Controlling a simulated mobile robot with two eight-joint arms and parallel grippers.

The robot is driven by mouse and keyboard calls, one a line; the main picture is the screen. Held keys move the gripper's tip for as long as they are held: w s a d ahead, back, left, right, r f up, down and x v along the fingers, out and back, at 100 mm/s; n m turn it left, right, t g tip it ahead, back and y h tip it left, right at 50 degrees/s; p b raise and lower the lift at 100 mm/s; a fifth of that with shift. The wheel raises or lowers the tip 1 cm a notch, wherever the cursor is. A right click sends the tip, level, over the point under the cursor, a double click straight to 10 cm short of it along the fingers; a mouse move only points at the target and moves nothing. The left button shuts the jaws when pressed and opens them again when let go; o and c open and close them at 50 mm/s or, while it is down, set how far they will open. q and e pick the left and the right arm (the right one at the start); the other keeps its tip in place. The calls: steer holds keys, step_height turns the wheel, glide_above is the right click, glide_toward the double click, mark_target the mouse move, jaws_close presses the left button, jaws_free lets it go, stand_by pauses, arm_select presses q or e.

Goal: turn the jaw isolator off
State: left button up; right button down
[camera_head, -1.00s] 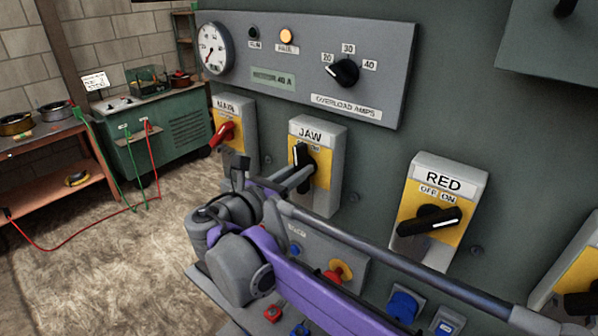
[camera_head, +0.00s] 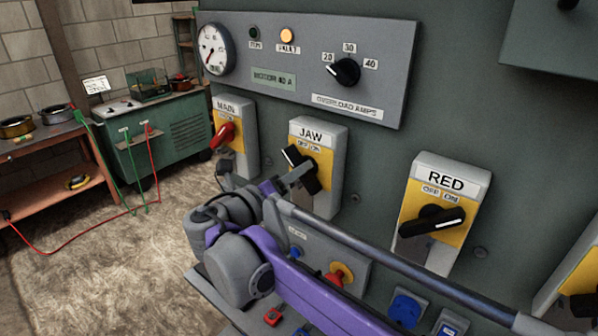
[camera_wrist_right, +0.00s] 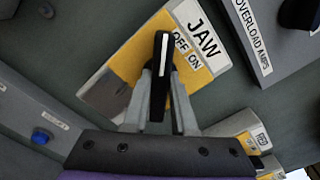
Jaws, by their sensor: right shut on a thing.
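The jaw isolator (camera_head: 317,190) is a grey box with a yellow plate and a JAW label on the green panel. Its black handle (camera_head: 296,160) is tilted up to the left, its white mark at the upper-left end, on the OFF side. My right gripper (camera_head: 303,178) reaches it from the lower left. In the right wrist view, the two grey fingers of the gripper (camera_wrist_right: 161,85) are on either side of the handle (camera_wrist_right: 162,50), shut on it. The handle's end lies beside the word OFF there. My left gripper is not in view.
The MAIN isolator (camera_head: 243,150) with a red handle is to the left, and the RED isolator (camera_head: 450,190) to the right. Above is a panel with a gauge (camera_head: 213,49), a lit amber lamp (camera_head: 287,35) and an overload dial (camera_head: 344,71). A red emergency button (camera_head: 336,277) sits below.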

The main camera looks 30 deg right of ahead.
stand_by(0.5)
steer(key=c, duration=0.7)
jaws_free()
steer(key=shift+a, duration=0.15)
steer(key=b+v, duration=0.1)
steer(key=v, duration=0.9)
steer(key=shift+s+a, duration=0.2)
steer(key=shift+a, duration=0.05)
